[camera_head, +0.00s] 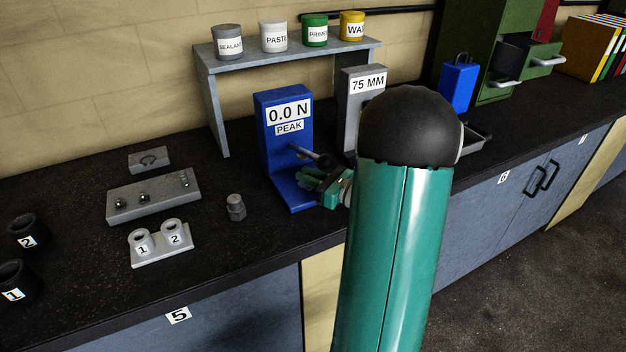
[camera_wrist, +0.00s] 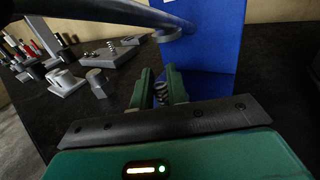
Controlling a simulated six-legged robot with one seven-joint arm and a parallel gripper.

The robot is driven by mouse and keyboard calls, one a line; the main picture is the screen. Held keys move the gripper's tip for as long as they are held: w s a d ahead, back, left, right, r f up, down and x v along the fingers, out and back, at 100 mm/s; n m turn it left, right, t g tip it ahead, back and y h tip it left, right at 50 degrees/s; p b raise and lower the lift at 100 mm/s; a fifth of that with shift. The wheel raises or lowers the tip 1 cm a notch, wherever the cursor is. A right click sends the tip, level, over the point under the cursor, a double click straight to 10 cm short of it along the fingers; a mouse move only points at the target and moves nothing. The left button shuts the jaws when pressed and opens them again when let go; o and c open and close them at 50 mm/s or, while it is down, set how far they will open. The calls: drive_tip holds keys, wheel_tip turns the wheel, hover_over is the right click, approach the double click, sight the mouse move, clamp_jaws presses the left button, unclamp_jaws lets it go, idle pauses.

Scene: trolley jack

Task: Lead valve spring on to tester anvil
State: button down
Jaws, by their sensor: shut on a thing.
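The blue spring tester (camera_head: 285,140) stands on the dark bench, its display reading 0.0 N PEAK. Its blue back also shows in the wrist view (camera_wrist: 215,40). A grey lever (camera_head: 312,155) juts from its front; in the wrist view a dark bar with a round grey end (camera_wrist: 168,35) crosses above my gripper. My green gripper (camera_head: 315,180) is low in front of the tester, over its base. In the wrist view my gripper (camera_wrist: 160,90) is shut on a small coiled valve spring (camera_wrist: 161,93), held between the fingertips. I cannot tell whether the spring touches the anvil, which is hidden.
A 75 MM grey block (camera_head: 362,85) stands right of the tester. A grey hex piece (camera_head: 236,208), a numbered double holder (camera_head: 160,250) and a grey block with small parts (camera_head: 153,197) lie left. A shelf (camera_head: 290,58) with labelled tins stands behind. Bench between hex piece and tester is clear.

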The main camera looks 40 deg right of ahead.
drive_tip(key=shift+w+d+f, duration=0.15)
drive_tip(key=shift+w+d, duration=0.1)
drive_tip(key=shift+w, duration=0.55)
drive_tip(key=shift+w+d+f, duration=0.1)
drive_tip(key=shift+w+d, duration=0.15)
drive_tip(key=shift+w, duration=0.55)
drive_tip(key=shift+f, duration=0.2)
drive_tip(key=c, duration=1.3)
unclamp_jaws()
drive_tip(key=v, duration=1.3)
drive_tip(key=shift+s, duration=0.4)
drive_tip(key=shift+s, duration=0.1)
drive_tip(key=v, duration=0.6)
drive_tip(key=shift+s, duration=0.4)
